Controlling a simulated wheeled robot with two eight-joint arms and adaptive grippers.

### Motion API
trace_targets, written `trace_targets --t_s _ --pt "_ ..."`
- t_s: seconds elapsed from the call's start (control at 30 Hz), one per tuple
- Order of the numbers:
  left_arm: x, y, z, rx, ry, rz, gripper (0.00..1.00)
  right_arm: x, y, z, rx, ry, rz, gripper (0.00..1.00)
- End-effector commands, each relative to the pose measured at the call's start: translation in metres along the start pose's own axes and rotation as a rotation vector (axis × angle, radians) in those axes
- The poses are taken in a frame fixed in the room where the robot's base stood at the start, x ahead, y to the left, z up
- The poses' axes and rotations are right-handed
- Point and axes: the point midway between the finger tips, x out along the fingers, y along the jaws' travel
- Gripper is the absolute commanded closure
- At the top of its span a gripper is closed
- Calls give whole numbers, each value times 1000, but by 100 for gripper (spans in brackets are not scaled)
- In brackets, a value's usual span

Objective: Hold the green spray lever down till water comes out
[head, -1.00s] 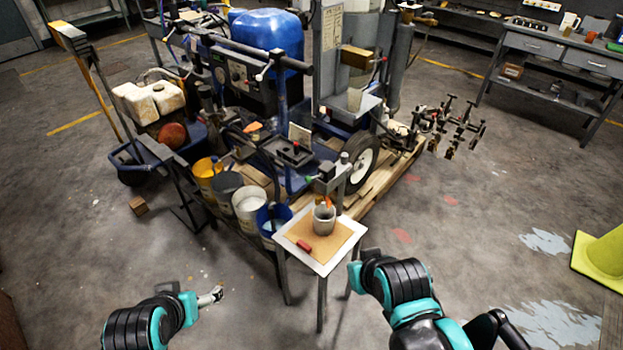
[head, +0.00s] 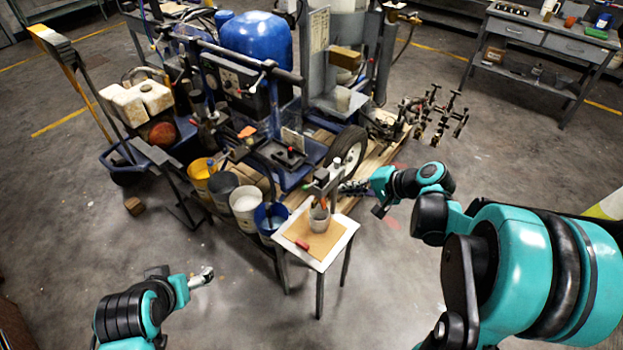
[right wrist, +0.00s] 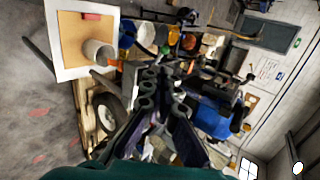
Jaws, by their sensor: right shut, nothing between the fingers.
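A small grey spray stand (head: 322,182) rises at the back of a small white table (head: 340,248). My left gripper (head: 207,273) hangs low over the floor, away from the table.
A brown board and a red object (head: 302,245) lie on the table. Several buckets, including a blue one (head: 272,217), stand left of it. The blue striping machine (head: 256,40) and its black tyre (head: 347,152) are behind. Floor is open to the right.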

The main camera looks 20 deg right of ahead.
Motion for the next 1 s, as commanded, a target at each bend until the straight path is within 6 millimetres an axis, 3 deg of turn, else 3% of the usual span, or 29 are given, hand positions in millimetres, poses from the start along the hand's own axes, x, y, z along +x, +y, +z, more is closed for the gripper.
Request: trace_targets --t_s 0.17,0.6,0.77,1.0 --pt "-5 0 -4 0 0 0 15 -4 -3 -12 47 -10 -44 100" --pt "-4 0 -2 0 0 0 15 1 -3 -12 48 -13 -47 100" --pt "2 0 1 0 0 0 15 22 -3 -12 46 -14 -47 100" --pt "14 0 10 0 0 0 15 74 -4 -11 45 -15 -46 100"
